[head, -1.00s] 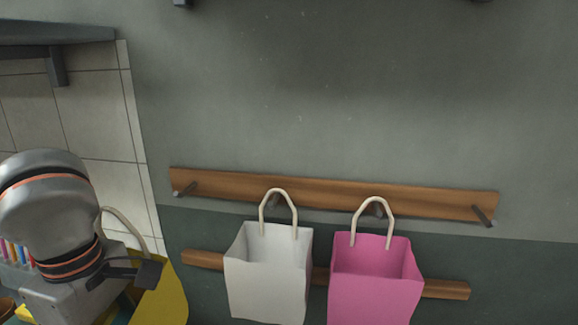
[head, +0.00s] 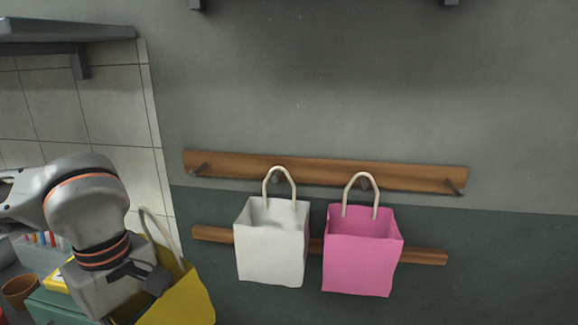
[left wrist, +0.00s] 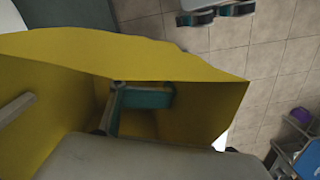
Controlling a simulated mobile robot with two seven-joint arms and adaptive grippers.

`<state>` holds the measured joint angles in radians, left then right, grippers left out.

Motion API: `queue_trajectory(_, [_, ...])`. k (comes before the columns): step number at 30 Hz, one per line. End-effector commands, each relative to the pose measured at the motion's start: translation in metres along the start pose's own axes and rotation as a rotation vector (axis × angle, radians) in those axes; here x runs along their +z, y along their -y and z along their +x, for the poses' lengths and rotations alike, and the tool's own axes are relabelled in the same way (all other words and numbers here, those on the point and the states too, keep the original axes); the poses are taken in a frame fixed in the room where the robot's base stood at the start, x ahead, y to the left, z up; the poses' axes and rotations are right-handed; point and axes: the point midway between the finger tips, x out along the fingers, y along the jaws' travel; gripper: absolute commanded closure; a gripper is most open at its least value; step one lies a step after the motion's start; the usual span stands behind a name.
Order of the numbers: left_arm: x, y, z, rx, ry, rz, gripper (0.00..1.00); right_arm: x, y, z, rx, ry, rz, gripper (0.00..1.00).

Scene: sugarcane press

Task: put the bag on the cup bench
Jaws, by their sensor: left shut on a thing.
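A yellow bag (head: 187,300) with a pale looped handle hangs at my left gripper (head: 150,280) in the lower left of the head view. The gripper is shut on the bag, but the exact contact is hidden. In the left wrist view the open yellow bag (left wrist: 190,62) fills much of the picture. A white bag (head: 270,255) and a pink bag (head: 362,262) hang by their handles on the wall rack. A teal surface (head: 55,305) shows at the lower left; I cannot tell whether it is the cup bench. My right gripper is out of view.
The wooden peg rail (head: 325,173) and a lower wooden bar (head: 425,256) are on the wall. A brown pot or cup (head: 18,291) and several coloured items stand at the lower left. A dark shelf (head: 65,30) juts out at the upper left. Tiled floor (left wrist: 290,50) shows in the left wrist view.

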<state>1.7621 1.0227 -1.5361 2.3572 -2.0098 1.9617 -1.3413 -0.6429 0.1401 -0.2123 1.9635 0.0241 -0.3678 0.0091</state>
Motion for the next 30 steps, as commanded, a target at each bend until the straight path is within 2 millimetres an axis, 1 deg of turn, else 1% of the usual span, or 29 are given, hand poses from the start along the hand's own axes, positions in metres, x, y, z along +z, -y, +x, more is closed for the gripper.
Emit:
queue_trajectory(3, [-0.004,-0.020,0.013,-0.003,0.010,0.188,1.00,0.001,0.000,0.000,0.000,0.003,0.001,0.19])
queue_trajectory(9, [-0.014,-0.053,0.040,-0.003,0.015,0.537,1.00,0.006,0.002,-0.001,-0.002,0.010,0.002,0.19])
queue_trajectory(15, [-0.028,-0.079,0.066,-0.005,0.005,0.851,1.00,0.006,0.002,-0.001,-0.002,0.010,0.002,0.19])
queue_trajectory(18, [-0.033,-0.088,0.076,-0.006,-0.001,0.967,1.00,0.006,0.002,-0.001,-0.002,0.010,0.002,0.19])
queue_trajectory(24, [-0.040,-0.097,0.086,-0.009,-0.010,1.086,1.00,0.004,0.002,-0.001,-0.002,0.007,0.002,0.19])
queue_trajectory(30, [-0.041,-0.098,0.087,-0.010,-0.011,1.102,1.00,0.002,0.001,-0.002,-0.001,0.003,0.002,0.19])
